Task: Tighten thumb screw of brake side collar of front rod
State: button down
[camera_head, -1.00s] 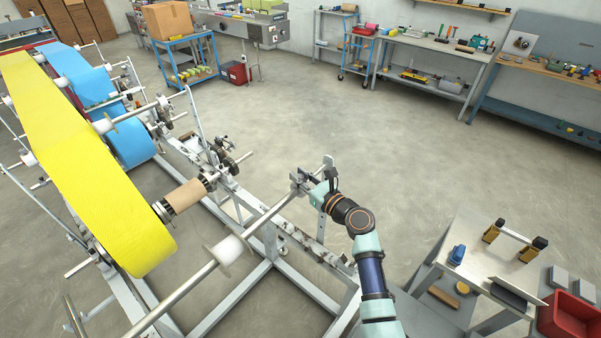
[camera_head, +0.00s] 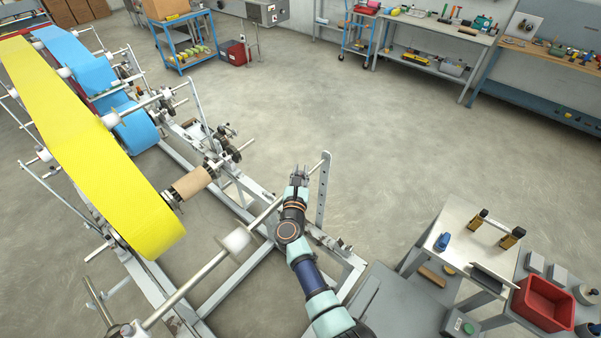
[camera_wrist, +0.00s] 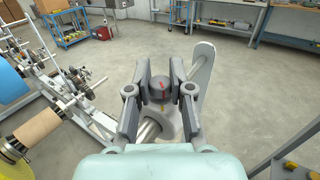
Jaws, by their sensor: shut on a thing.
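My gripper (camera_head: 299,174) is at the far-right part of the front rod (camera_head: 262,217), close to an upright end plate. In the wrist view, my gripper's two fingers (camera_wrist: 160,80) are closed around a round grey thumb screw (camera_wrist: 160,89) with red marks on its top. A pale collar (camera_wrist: 166,124) shows below the screw, around the rod (camera_wrist: 149,131), partly hidden by the fingers. In the head view my gripper hides this collar and screw. Another white collar (camera_head: 236,241) sits farther down the rod, apart from my gripper.
The upright end plate (camera_head: 323,190) with holes stands just right of my gripper. A cardboard core (camera_head: 192,183) and a yellow web (camera_head: 95,140) are on the machine at left. A side table (camera_head: 462,232) and a red bin (camera_head: 545,303) stand at lower right. The floor behind is open.

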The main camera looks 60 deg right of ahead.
jog(key=shift+f+m+g+b, duration=0.2)
jog(key=shift+m+g+b, duration=0.4)
jog(key=shift+g, duration=0.1)
jog(key=shift+r+m+g+h+b, duration=0.15)
jog(key=shift+m+g+h+b, duration=0.25)
jog(key=shift+g, duration=0.2)
jog(key=c, duration=1)
grip_release()
jog(key=a, duration=0.4)
jog(key=s+a, duration=0.1)
jog(key=a, duration=0.2)
jog(key=s+a, duration=0.1)
jog(key=a, duration=0.3)
jog(key=shift+a, duration=0.35)
